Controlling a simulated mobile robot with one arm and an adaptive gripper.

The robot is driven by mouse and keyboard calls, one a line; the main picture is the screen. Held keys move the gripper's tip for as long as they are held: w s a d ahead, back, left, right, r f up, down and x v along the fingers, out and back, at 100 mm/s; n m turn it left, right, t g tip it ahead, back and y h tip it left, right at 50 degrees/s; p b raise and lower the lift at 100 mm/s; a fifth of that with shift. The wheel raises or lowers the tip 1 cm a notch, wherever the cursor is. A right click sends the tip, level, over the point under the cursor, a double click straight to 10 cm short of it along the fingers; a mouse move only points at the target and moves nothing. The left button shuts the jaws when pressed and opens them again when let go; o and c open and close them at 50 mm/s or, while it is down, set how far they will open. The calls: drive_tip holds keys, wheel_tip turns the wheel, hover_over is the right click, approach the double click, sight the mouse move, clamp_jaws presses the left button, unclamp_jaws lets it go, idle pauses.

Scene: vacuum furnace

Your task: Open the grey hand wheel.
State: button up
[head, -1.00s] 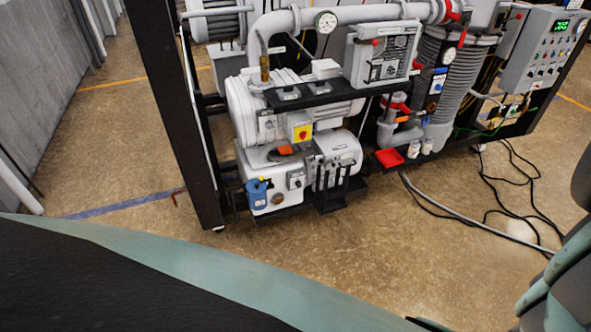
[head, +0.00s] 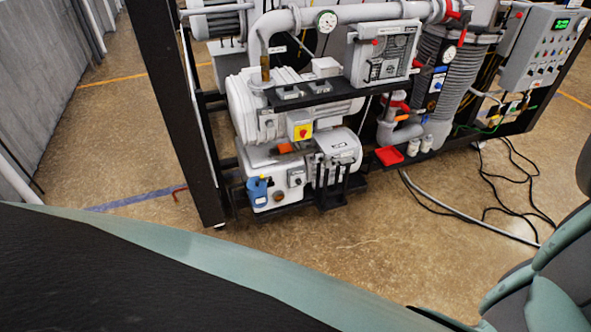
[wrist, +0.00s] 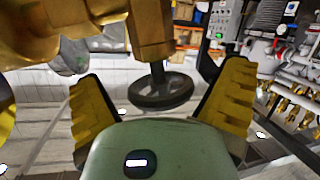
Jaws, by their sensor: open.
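The grey hand wheel (wrist: 161,92) shows in the wrist view, on a short stem below a brass valve body (wrist: 151,30). My gripper (wrist: 160,100) is open, with one yellow ridged finger on each side of the picture. The wheel appears between the two fingers, beyond the green palm. Neither finger visibly touches it, and the exact distance is hard to tell. In the head view I cannot make out this wheel or my gripper.
More brass parts (wrist: 50,30) fill the upper left of the wrist view. A control box with a green display (head: 543,48) stands at the right of the black-framed pump rig. Pumps (head: 290,105) sit low in the frame.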

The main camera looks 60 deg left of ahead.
drive_tip(key=shift+f+m+h+b, duration=0.1)
drive_tip(key=shift+m+h+b, duration=0.45)
drive_tip(key=shift+m+h, duration=0.95)
drive_tip(key=shift+m+h+b, duration=0.5)
drive_tip(key=shift+m+h, duration=0.5)
drive_tip(key=shift+h, duration=1)
drive_tip(key=shift+w+a+m+g+h+b, duration=0.15)
drive_tip(key=shift+m+g+h+b, duration=1)
drive_tip(key=shift+m+h, duration=1.05)
drive_tip(key=shift+m+g+h, duration=0.3)
drive_tip(key=shift+g+h, duration=0.25)
drive_tip(key=shift+h, duration=0.05)
drive_tip(key=shift+m+g+h+p, duration=0.4)
drive_tip(key=shift+m+g+h, duration=0.1)
drive_tip(key=shift+m+g, duration=0.15)
drive_tip(key=shift+r+m+g+h+p, duration=0.2)
drive_tip(key=shift+m+g+h+p, duration=0.15)
drive_tip(key=shift+m+g+h, duration=0.7)
drive_tip(key=shift+m+g+h+p, duration=0.6)
drive_tip(key=shift+m+g, duration=0.8)
drive_tip(key=shift+g, duration=0.2)
drive_tip(key=shift+m+g+h+p, duration=0.45)
drive_tip(key=shift+m+g+p, duration=0.15)
drive_tip(key=shift+m+g, duration=0.9)
